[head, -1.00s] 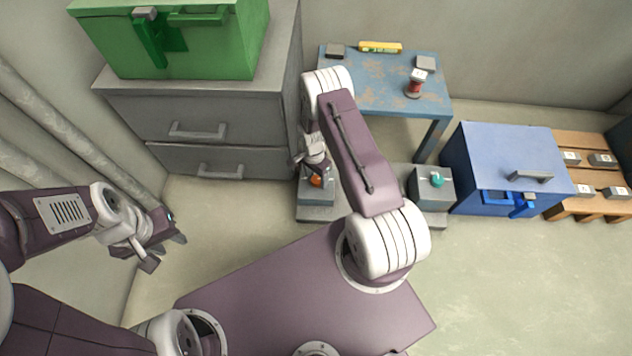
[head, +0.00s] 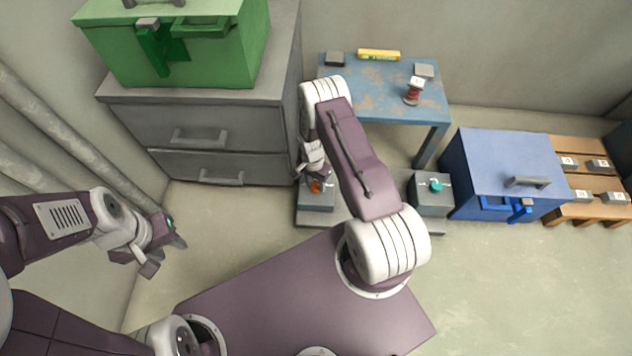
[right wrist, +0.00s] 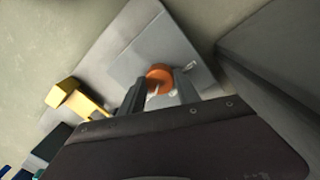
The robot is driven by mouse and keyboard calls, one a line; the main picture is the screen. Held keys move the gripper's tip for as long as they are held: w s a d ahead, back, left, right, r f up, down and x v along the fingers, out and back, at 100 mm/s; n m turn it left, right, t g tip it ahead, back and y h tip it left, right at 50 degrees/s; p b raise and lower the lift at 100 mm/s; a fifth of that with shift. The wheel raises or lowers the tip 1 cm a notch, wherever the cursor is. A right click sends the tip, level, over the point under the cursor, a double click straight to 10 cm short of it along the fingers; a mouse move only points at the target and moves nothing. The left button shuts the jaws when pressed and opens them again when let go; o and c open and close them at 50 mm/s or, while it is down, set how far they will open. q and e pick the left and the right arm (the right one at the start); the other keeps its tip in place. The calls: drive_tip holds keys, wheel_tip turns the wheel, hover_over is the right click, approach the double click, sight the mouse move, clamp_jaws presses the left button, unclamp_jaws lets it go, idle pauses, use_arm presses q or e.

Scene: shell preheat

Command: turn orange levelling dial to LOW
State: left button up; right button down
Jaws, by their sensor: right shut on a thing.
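The orange levelling dial (head: 316,186) sits on a grey box (head: 318,202) on a low grey platform, beside the grey drawer cabinet. In the right wrist view the orange dial (right wrist: 160,76) lies between the two fingertips of my right gripper (right wrist: 161,88), which is shut on it. A pale mark shows on the box face next to the dial; I cannot read it. In the head view my right gripper (head: 313,178) partly covers the dial. My left gripper (head: 165,255) hangs at the left over bare floor, its fingers apart and empty.
A teal dial (head: 435,185) on another grey box stands at the platform's right. A blue lidded box (head: 508,165), a blue table (head: 385,100) and a grey drawer cabinet (head: 215,135) with a green box (head: 180,50) stand around. A yellow piece (right wrist: 65,93) shows in the wrist view.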

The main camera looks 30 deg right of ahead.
drive_tip(key=n+p, duration=0.1)
drive_tip(key=n, duration=0.2)
drive_tip(key=shift+r+n+p, duration=0.15)
drive_tip(key=shift+n+p, duration=0.15)
drive_tip(key=shift+p, duration=0.1)
drive_tip(key=n+p, duration=0.1)
drive_tip(key=n, duration=0.3)
drive_tip(key=shift+n+p, duration=0.3)
drive_tip(key=shift+p, duration=0.05)
drive_tip(key=n+p, duration=0.1)
drive_tip(key=n, duration=0.3)
drive_tip(key=shift+s+t, duration=0.1)
drive_tip(key=shift+t, duration=0.2)
drive_tip(key=n+p, duration=0.1)
drive_tip(key=n, duration=0.6)
drive_tip(key=shift+f+n+t, duration=0.2)
drive_tip(key=shift+n+t, duration=0.1)
drive_tip(key=shift+n, duration=0.1)
drive_tip(key=shift+n+b, duration=0.35)
drive_tip(key=shift+n, duration=0.85)
drive_tip(key=shift+s+n+b, duration=0.1)
drive_tip(key=shift+n+b, duration=0.55)
drive_tip(key=shift+n, duration=0.95)
